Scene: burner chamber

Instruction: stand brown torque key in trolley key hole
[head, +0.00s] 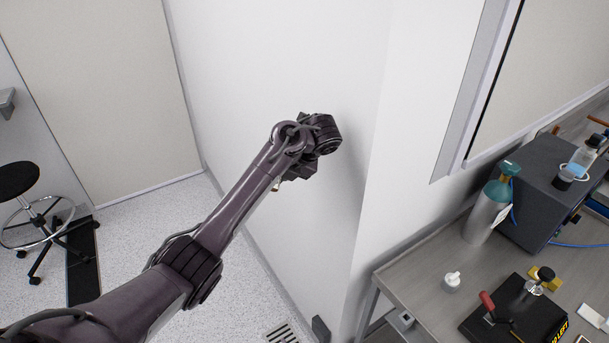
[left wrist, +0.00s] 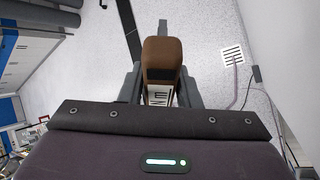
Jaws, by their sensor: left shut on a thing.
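The brown torque key (left wrist: 161,55) shows in the left wrist view as a brown block with a pale, dark-marked face below it. My left gripper (left wrist: 160,88) is shut on it, with a grey finger on each side. In the head view my left gripper (head: 287,182) is raised in front of the white wall, above the floor. Only a small brown bit of the key shows there, below the gripper. I cannot make out the trolley or its key hole in either view. My right gripper is in neither view.
A metal bench (head: 415,275) at the lower right holds a green-topped gas cylinder (head: 490,205), a dark grey box (head: 545,185), a small white bottle (head: 451,281) and a black plate with a red-handled lever (head: 487,303). A black stool (head: 20,180) stands far left.

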